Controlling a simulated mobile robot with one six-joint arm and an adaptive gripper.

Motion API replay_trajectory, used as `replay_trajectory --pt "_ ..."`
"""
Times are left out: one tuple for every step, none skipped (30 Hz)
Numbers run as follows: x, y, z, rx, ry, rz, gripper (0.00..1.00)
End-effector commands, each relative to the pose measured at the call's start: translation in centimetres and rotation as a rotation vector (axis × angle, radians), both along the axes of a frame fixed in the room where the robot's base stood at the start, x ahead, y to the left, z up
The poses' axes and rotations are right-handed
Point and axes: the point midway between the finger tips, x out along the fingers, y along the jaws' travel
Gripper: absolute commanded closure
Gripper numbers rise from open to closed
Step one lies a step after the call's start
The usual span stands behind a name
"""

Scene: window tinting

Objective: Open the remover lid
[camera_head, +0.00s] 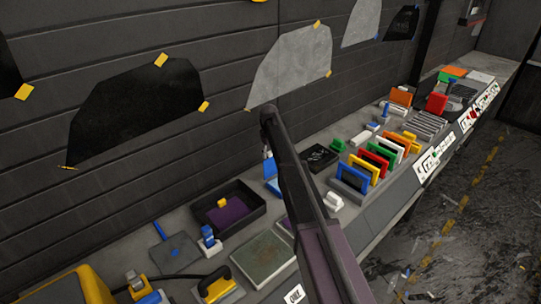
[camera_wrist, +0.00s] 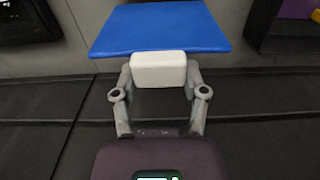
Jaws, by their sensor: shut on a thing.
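In the wrist view my gripper (camera_wrist: 158,88) is shut on a white block (camera_wrist: 158,69), with a finger at each side of it. A flat blue plate (camera_wrist: 160,30) adjoins the block on its far side. In the head view a blue piece (camera_head: 271,170), which looks like this same plate, shows beside my arm below its bend. My arm hides part of that area, and the fingers are too small to make out there. I cannot tell from these views which thing is the remover lid.
A black tray with a purple floor (camera_head: 258,208) and a yellow block (camera_head: 222,203) stands left of my arm. A black tile (camera_head: 320,157) lies to the right. Several coloured upright panels (camera_head: 375,165) stand farther along the bench. The dark wall (camera_head: 110,45) rises close behind.

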Motion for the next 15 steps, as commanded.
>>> replay_trajectory --pt "0.17 0.37 -0.05 0.005 -0.002 0.002 1.00" --pt "0.20 0.40 -0.05 0.005 -0.002 0.002 1.00" --pt "0.22 0.43 -0.05 0.005 -0.002 0.002 1.00" --pt "0.23 0.45 -0.05 0.005 -0.002 0.002 1.00" --pt "0.23 0.45 -0.05 0.005 -0.002 0.002 1.00" --pt "0.23 0.46 -0.04 0.005 -0.002 0.002 1.00" --pt "0.23 0.46 -0.04 0.005 -0.002 0.002 1.00" --pt "0.24 0.47 -0.04 0.005 -0.002 0.002 1.00" --pt "0.24 0.47 -0.04 0.005 -0.002 0.002 1.00" --pt "0.23 0.48 -0.03 0.005 -0.002 0.002 1.00" --pt "0.23 0.48 -0.03 0.006 -0.003 0.002 1.00" --pt "0.23 0.48 -0.03 0.006 -0.003 0.002 1.00" --pt "0.24 0.48 -0.03 0.006 -0.003 0.003 1.00" --pt "0.24 0.49 -0.03 0.006 -0.003 0.003 1.00" --pt "0.24 0.48 -0.03 0.006 -0.003 0.003 0.38"
